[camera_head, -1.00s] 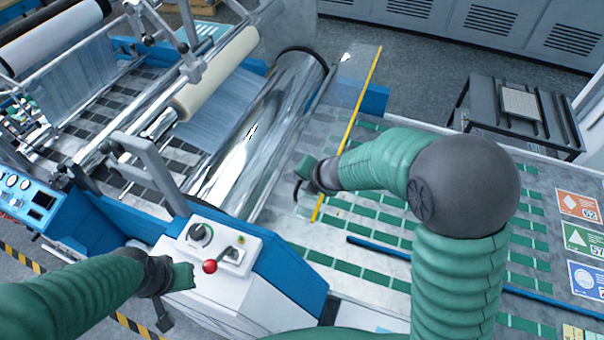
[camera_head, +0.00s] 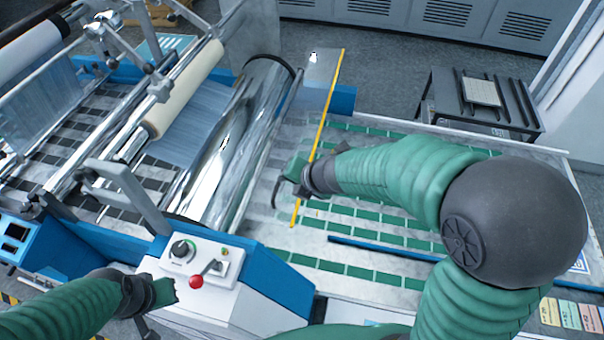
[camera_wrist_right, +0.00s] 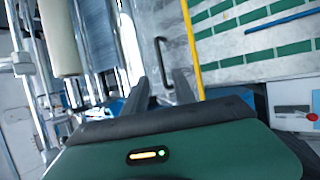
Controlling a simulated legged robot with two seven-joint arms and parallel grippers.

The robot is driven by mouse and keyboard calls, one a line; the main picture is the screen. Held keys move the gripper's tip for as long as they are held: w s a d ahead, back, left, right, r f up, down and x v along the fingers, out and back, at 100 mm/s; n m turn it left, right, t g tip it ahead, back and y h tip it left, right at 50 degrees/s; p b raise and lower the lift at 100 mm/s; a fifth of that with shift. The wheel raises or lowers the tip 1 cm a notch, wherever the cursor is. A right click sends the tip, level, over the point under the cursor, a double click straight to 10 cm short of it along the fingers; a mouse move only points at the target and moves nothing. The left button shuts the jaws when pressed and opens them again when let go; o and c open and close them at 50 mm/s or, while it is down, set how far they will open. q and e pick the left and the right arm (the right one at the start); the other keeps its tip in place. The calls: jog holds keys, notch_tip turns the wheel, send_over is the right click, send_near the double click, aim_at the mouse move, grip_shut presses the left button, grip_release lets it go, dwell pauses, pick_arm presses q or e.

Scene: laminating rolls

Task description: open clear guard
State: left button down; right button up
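The clear guard (camera_head: 317,70) is a see-through panel with a yellow edge strip (camera_head: 322,125), lying down beside the large chrome roller (camera_head: 222,150). The strip also shows in the right wrist view (camera_wrist_right: 191,48). A dark handle (camera_wrist_right: 163,62) on the guard shows in that view, just beyond my right gripper (camera_wrist_right: 162,84). The gripper's two fingers are apart, with the handle ahead of the gap; I see no grip on it. In the head view my right gripper (camera_head: 285,188) is over the guard's near part. My left gripper (camera_head: 172,291) is near the control box; its fingers are unclear.
The control box (camera_head: 205,268) with a red-knobbed lever (camera_head: 196,281) stands at the front. A blue bar (camera_head: 385,248) lies along the bed of green patches, right of the guard. A cream roller (camera_head: 183,88) is behind left. A dark side table (camera_head: 480,105) stands back right.

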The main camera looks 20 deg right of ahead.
pick_arm(q)
jog(key=shift+a+f, duration=0.15)
jog(key=shift+f, duration=0.05)
pick_arm(e)
jog(key=v, duration=0.7)
jog(key=shift+s+r, duration=0.2)
jog(key=shift+w, duration=0.1)
